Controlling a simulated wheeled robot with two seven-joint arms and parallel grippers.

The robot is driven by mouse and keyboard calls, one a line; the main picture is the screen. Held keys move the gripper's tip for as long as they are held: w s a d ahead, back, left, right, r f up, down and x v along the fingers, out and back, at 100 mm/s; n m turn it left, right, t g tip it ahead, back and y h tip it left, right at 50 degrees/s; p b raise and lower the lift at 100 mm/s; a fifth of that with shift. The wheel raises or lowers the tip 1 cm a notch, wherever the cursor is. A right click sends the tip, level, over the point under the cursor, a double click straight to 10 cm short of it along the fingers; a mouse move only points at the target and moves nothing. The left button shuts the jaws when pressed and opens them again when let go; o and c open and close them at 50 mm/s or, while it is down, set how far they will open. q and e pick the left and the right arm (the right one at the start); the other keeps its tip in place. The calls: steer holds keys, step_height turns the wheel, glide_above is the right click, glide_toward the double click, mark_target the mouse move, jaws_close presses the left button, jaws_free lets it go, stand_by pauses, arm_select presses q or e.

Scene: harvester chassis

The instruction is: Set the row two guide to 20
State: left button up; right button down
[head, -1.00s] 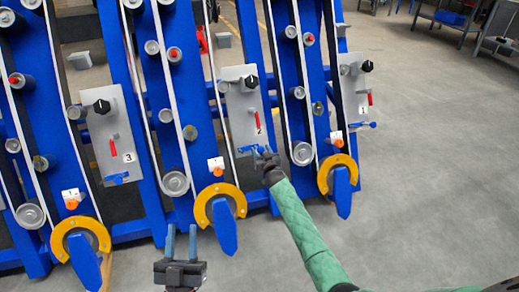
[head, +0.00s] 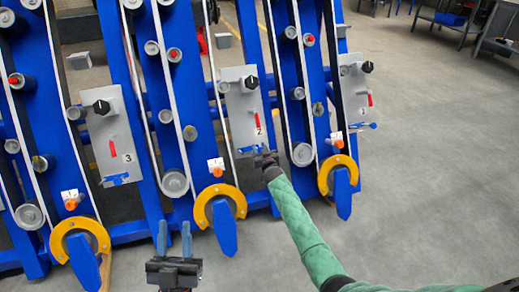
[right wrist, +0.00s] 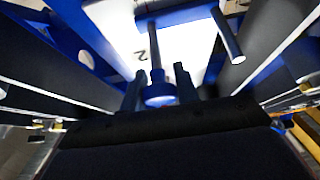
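Row two's grey panel (head: 238,112), marked 2, stands in the middle of the machine with a black knob (head: 251,82) and a red handle (head: 257,119). A blue crank (head: 249,149) sits at its lower edge. My right gripper (head: 265,157) is at this crank and partly hides it. In the right wrist view its dark fingers (right wrist: 160,86) stand on either side of the crank's round blue grip (right wrist: 160,96); I cannot tell whether they press on it. My left gripper (head: 174,240) is open and empty, low in front of the machine. No scale reading is legible.
Panel 3 (head: 113,140) is to the left and panel 1 (head: 355,95) to the right, each with its own crank. Orange rings (head: 220,203) and blue pointed feet (head: 225,233) stick out below the rows. The floor (head: 430,190) at the right is clear.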

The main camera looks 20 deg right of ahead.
arm_select(q)
steer(key=f, duration=0.1)
steer(key=w+f+g, duration=0.1)
steer(key=f, duration=0.1)
steer(key=w+f+g, duration=0.1)
steer(key=f, duration=0.1)
steer(key=shift+d+y, duration=0.3)
steer(key=shift+d, duration=0.05)
arm_select(e)
steer(key=shift+a, duration=0.5)
arm_select(q)
steer(key=shift+r, duration=0.1)
arm_select(e)
steer(key=c, duration=1.1)
jaws_free()
arm_select(q)
steer(key=shift+s, duration=0.1)
steer(key=shift+p, duration=0.3)
arm_select(e)
steer(key=shift+s, duration=0.15)
arm_select(q)
step_height(320, 180, down, 13)
steer(key=w+d+g+y+p, duration=0.1)
steer(key=g, duration=0.3)
steer(key=shift+w+f+g, duration=0.2)
steer(key=shift+w+g, duration=0.2)
arm_select(e)
steer(key=shift+s+d, duration=0.1)
steer(key=shift+s, duration=3.65)
